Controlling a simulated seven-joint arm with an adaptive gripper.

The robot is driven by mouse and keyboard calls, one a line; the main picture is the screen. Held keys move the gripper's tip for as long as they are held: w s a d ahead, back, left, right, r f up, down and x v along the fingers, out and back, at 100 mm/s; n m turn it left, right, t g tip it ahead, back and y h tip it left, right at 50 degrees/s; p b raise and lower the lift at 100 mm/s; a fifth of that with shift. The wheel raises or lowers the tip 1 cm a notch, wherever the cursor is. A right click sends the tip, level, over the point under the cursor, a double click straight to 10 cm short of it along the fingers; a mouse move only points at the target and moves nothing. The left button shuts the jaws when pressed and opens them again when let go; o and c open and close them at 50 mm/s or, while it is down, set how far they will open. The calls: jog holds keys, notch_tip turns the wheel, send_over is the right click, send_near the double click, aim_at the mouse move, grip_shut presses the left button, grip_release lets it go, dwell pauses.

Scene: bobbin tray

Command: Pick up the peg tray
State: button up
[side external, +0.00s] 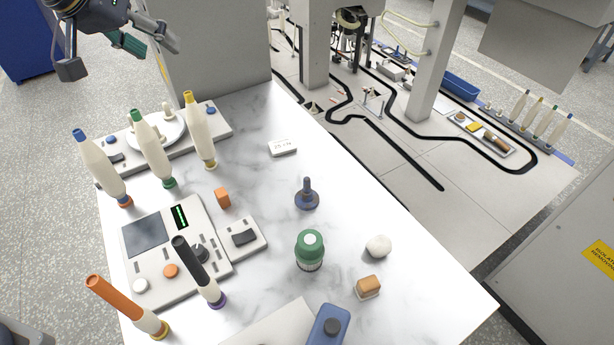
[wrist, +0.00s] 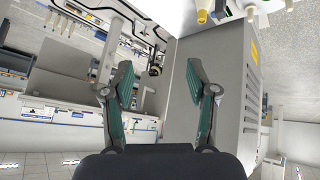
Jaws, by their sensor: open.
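My gripper (side external: 122,56) is at the upper left of the side view, high above and apart from the marble table's things. In the wrist view my gripper (wrist: 158,78) is open, with nothing between its teal-padded fingers. No thing is plainly a peg tray. A long light-grey unit (side external: 218,122) with a round white plate and blue knobs lies at the table's back left, partly hidden by cream bobbins. Three cream bobbins (side external: 156,150) with blue, green and yellow tips stand in front of it. A pale flat piece (side external: 262,328) is cut off at the bottom edge.
A grey control box (side external: 150,262), a black-topped bobbin (side external: 190,262) and an orange one (side external: 115,298) are at the left. A green jar (side external: 310,250), blue spindle (side external: 307,198), white ball (side external: 378,246) and blue container (side external: 329,326) stand on the white table (side external: 420,303). A grey pillar (side external: 215,45) rises behind.

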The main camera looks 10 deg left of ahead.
jog(key=w+d+f+m+g, duration=0.15)
jog(key=w+d+f, duration=0.35)
jog(key=d+f, duration=0.5)
jog(key=m+g, duration=0.2)
jog(key=m, duration=0.1)
send_near(305, 187)
jog(key=x, duration=0.6)
jog(key=shift+s+f, duration=0.2)
jog(key=shift+s, duration=0.15)
jog(key=shift+t, duration=0.25)
jog(key=shift+w+x, duration=0.15)
jog(key=shift+x, duration=1.35)
jog(key=shift+w+x, duration=0.15)
jog(key=shift+x, duration=1.4)
jog(key=shift+r, duration=0.15)
grip_shut()
